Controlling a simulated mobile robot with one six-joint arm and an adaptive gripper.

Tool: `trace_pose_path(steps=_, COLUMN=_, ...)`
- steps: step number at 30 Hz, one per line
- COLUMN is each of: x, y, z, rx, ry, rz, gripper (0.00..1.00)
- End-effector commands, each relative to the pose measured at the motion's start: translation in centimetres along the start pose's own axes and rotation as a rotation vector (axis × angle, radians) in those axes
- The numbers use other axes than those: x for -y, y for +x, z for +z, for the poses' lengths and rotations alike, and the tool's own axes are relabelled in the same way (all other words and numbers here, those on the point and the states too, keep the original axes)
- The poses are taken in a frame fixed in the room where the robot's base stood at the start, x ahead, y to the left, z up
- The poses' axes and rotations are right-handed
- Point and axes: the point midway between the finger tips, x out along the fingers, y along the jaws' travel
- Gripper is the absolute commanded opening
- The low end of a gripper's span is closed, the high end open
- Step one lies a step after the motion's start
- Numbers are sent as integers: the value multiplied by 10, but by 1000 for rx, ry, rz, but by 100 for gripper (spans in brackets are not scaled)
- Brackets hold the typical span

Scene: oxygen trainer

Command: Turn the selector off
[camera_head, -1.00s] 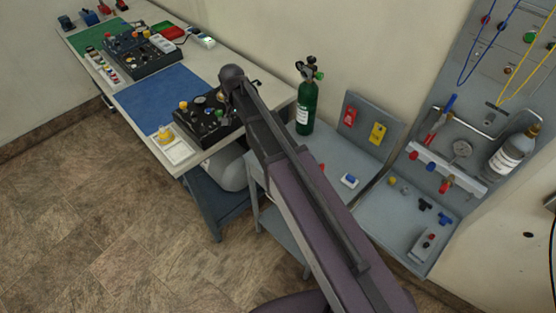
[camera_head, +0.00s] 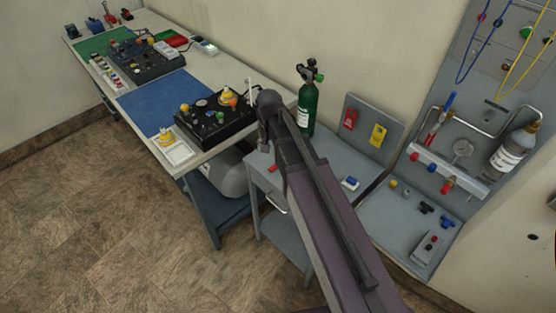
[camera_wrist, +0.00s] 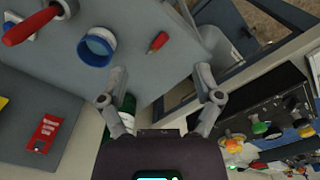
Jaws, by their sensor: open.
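A black control box (camera_head: 240,127) with several knobs and a small gauge stands on the near right end of the white bench. I cannot tell which knob is the selector, or its setting. The box also shows in the wrist view (camera_wrist: 262,100), at the right, with green, black and orange-white knobs. My gripper (camera_wrist: 160,85) is open and empty in the wrist view, its fingers spread over the grey cart top. It is apart from the box, which lies right of it.
A green cylinder (camera_head: 307,112) stands close by on the grey cart (camera_head: 275,183). A small red item (camera_wrist: 158,42) and a blue-rimmed round cup (camera_wrist: 97,46) lie on the cart. Red and yellow tags hang on a grey panel (camera_head: 362,112). A blue mat (camera_head: 165,92) lies on the bench.

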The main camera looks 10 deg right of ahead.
Motion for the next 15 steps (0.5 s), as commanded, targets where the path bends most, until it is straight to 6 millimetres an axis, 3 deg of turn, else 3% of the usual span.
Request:
trace_pose_path(steps=6, x=-18, y=8, z=10, rx=0, ry=-18, rz=0, gripper=83)
trace_pose_path(steps=15, x=-28, y=10, z=14, rx=0, ry=-29, rz=0, gripper=83)
